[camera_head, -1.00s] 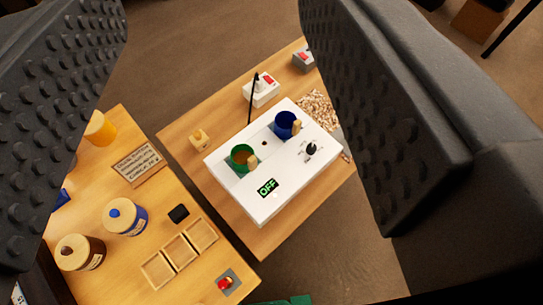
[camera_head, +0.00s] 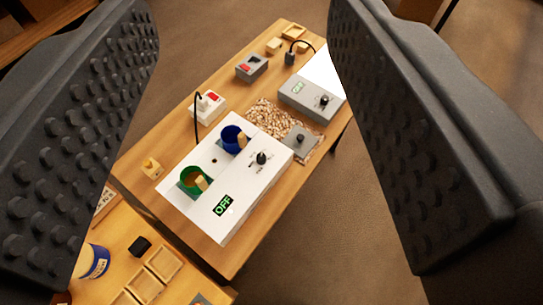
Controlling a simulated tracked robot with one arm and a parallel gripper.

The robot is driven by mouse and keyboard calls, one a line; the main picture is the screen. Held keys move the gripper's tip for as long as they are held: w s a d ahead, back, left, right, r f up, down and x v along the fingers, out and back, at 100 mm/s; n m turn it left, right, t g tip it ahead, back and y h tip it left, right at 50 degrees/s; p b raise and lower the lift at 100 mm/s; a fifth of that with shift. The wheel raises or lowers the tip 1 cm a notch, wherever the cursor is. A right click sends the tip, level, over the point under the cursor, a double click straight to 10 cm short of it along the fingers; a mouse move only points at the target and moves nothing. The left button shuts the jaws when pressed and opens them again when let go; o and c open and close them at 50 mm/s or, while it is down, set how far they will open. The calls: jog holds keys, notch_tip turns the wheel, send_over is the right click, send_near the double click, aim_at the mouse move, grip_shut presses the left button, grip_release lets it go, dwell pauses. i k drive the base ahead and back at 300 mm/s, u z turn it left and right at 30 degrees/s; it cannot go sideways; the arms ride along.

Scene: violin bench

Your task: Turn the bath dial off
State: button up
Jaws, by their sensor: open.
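The bath (camera_head: 205,223) is a white box on the wooden bench, with a green pot (camera_head: 191,181) and a blue pot (camera_head: 232,137) set in its top. Its dial (camera_head: 261,158) is a small black knob on the right part of the top. A display (camera_head: 223,205) on the bath reads OFF in green. My gripper (camera_head: 245,150) is open and empty, its two dark studded fingers at the left and right of the picture. The bath shows between them, farther away, and neither finger appears to touch it.
A grey box (camera_head: 308,102) with its own black knob and display stands behind the bath, near wood chips (camera_head: 268,118) and a small grey block (camera_head: 301,139). A white box with a red switch (camera_head: 207,107) and a black cable stand at the left. Floor is open at right.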

aim_at(260, 157)
jog(key=u, duration=2)
jog(key=k, duration=0.85)
jog(key=z, duration=1.55)
jog(key=i, duration=1)
